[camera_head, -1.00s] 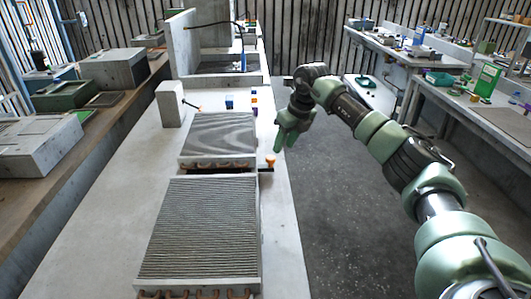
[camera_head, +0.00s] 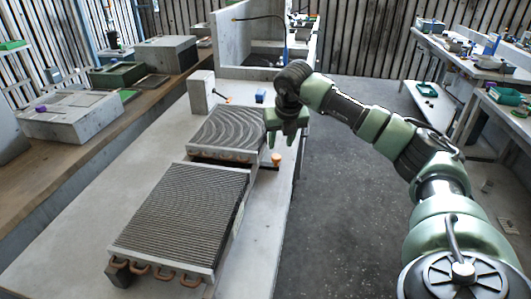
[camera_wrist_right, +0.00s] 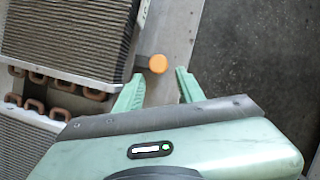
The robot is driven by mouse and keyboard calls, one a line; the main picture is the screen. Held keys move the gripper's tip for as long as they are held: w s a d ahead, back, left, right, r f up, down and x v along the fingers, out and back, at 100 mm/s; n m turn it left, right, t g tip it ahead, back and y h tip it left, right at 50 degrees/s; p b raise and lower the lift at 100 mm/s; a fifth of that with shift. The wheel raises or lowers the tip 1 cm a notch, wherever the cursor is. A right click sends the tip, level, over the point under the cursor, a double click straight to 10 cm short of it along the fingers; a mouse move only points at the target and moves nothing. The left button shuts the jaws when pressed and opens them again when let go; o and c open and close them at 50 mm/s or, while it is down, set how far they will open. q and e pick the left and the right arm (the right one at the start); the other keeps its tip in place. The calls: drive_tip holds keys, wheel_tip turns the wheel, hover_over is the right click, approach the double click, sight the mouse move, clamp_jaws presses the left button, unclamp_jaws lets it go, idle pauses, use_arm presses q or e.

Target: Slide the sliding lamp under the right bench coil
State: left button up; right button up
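Two finned coils with copper bends lie on the long pale bench: a near one (camera_head: 182,218) and a far one (camera_head: 229,130). The near coil is raised on a dark block at its front left. What seems to be the sliding lamp, an orange knob (camera_head: 276,158) with a short dark bar, sits beside the far coil's near right corner. My right gripper (camera_head: 282,144) points down just beyond the knob. In the right wrist view, its open fingers (camera_wrist_right: 158,88) are apart and empty, with the orange knob (camera_wrist_right: 158,63) just ahead of the gap. My left gripper is out of view.
A walled concrete box (camera_head: 229,42) is at the bench's far end. Dark open floor (camera_head: 345,180) lies to the right.

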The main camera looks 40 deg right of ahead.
sight(276, 156)
drive_tip(key=p+x, duration=0.1)
drive_tip(key=x, duration=0.6)
drive_tip(key=shift+w+a+f, duration=0.1)
drive_tip(key=shift+w+f, duration=0.05)
drive_tip(key=shift+f, duration=0.1)
clamp_jaws()
idle(1.3)
